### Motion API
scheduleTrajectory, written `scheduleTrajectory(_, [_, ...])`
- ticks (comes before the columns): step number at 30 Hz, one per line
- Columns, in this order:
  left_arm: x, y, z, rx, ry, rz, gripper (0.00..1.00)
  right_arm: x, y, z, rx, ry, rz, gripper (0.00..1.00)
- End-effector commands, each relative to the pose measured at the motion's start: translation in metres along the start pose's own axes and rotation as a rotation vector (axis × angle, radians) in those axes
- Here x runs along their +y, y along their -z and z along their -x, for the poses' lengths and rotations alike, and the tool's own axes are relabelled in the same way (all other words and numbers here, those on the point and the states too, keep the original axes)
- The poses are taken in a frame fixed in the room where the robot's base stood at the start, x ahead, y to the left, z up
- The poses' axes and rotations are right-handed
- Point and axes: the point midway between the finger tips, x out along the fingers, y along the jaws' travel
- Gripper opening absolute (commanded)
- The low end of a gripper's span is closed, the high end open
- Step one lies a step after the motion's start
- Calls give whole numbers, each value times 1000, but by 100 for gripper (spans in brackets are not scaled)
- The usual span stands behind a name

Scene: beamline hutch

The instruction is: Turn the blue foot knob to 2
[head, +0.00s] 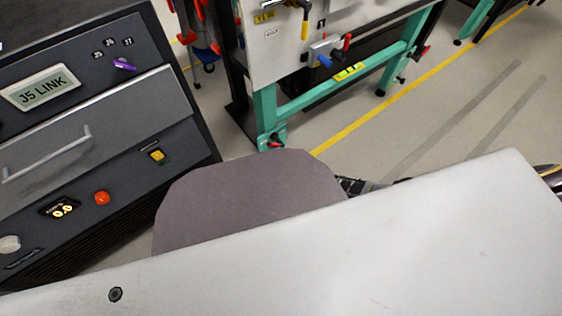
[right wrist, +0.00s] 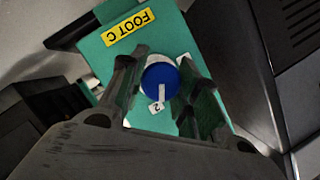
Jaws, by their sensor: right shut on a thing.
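The blue foot knob (right wrist: 158,82) sits on a green foot plate in the right wrist view, below a yellow label reading FOOT C (right wrist: 129,26). The knob has a white pointer line, which points towards a small white tag marked 2 (right wrist: 156,107). My right gripper (right wrist: 158,66) has one dark finger on each side of the knob and is shut on it. In the head view I cannot make out this knob. My left gripper is in neither view.
A dark cabinet with a J5 LINK display (head: 41,88) and a purple knob (head: 124,64) stands at left in the head view. A green-framed bench (head: 330,90) stands at the back. Grey floor with a yellow line lies to its right.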

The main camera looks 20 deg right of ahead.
Motion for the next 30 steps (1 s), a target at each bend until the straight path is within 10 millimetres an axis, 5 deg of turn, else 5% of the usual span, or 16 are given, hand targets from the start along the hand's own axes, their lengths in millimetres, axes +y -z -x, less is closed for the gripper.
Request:
scheduleTrajectory(5, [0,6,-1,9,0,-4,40,1,0,1,0,-3,1,8])
scheduleTrajectory(6, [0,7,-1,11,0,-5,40,1,0,1,0,-3,1,33])
scheduleTrajectory(11, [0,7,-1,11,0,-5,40,1,0,0,0,-2,1,54])
scheduleTrajectory(30, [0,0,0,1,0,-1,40,1,-1,9,0,-2,0,54])
